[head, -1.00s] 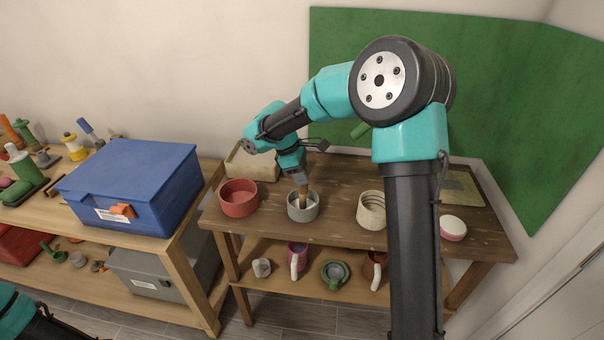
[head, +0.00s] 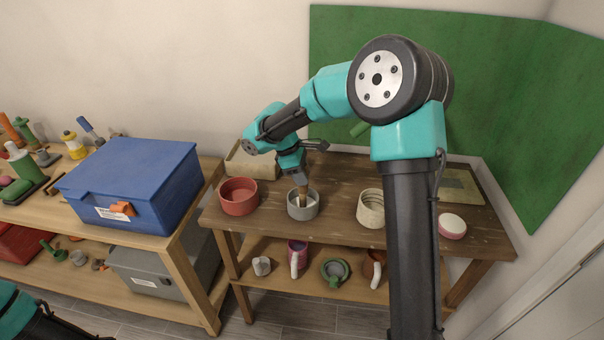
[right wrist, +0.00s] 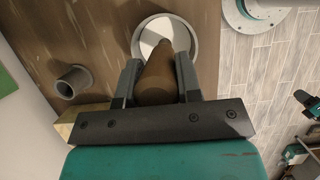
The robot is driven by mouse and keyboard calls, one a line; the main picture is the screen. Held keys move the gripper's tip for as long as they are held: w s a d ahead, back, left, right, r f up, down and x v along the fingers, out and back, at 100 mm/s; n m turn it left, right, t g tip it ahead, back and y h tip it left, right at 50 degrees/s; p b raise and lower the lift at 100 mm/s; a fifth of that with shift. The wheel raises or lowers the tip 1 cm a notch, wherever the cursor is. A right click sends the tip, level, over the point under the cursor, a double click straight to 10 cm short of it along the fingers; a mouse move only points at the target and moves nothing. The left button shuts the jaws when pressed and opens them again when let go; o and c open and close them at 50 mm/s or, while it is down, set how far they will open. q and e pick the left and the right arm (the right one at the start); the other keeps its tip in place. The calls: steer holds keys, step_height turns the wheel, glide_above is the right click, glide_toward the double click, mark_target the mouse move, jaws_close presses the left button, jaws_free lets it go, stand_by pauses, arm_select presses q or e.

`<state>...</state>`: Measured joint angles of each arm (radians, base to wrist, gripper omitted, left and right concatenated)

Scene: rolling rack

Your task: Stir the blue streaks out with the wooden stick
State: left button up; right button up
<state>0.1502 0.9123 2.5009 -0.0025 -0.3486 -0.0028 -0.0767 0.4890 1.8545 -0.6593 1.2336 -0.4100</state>
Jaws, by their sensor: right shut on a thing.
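A grey pot (head: 303,209) with pale contents stands on the dark wooden rack top. The brown wooden stick (head: 302,196) is upright with its lower end inside the pot. My right gripper (head: 300,180) is above the pot and shut on the stick. In the right wrist view the stick (right wrist: 157,75) sits between the two fingers of the gripper (right wrist: 158,82), and the pot's rim (right wrist: 137,38) shows beyond it. The contents look whitish; I cannot make out any blue streaks. My left gripper is out of view; only part of that arm shows at the lower left.
A red bowl (head: 239,199) stands left of the pot and a cream ribbed pot (head: 370,208) right of it. A pink-and-white round container (head: 452,226) is farther right. A beige box (head: 250,164) stands behind. A blue case (head: 140,180) is on the left rack.

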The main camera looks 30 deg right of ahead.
steer(key=shift+f, duration=0.25)
steer(key=shift+w+a, duration=0.15)
steer(key=shift+w+a+r, duration=0.15)
steer(key=shift+w+a, duration=0.25)
steer(key=shift+a, duration=0.15)
steer(key=shift+s, duration=0.15)
stand_by(0.6)
steer(key=shift+s+a, duration=0.15)
steer(key=shift+s, duration=0.65)
